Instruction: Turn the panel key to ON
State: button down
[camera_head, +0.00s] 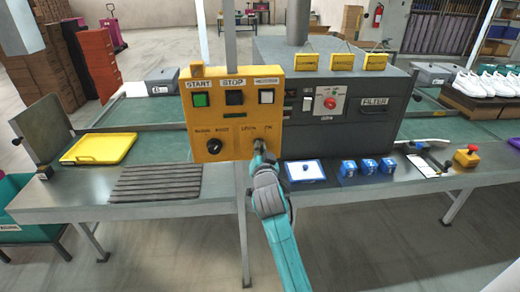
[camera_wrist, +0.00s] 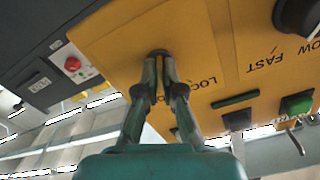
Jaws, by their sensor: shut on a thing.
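The yellow control panel (camera_head: 225,122) stands upright on the bench and tilts across the wrist view (camera_wrist: 120,35). My gripper (camera_head: 258,148) reaches the lower right of its face, below small lettering. In the wrist view my gripper's two fingertips (camera_wrist: 162,62) come together on the panel key (camera_wrist: 160,51), beside lettering that begins "LOC". Only a small dark end of the key shows; the fingers hide the rest, so I cannot tell its angle. The fingers are shut on it.
A black knob (camera_head: 214,146) sits left of the key, with a green button (camera_head: 200,99) above it. A grey machine (camera_head: 350,130) with a red dial (camera_head: 334,104) stands to the right. A white-topped tray (camera_head: 305,170) and blue blocks (camera_head: 368,166) lie on the bench nearby.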

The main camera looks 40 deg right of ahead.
jog(key=shift+m, duration=1.1)
jog(key=c, duration=1.3)
grip_release()
jog(key=v, duration=1.2)
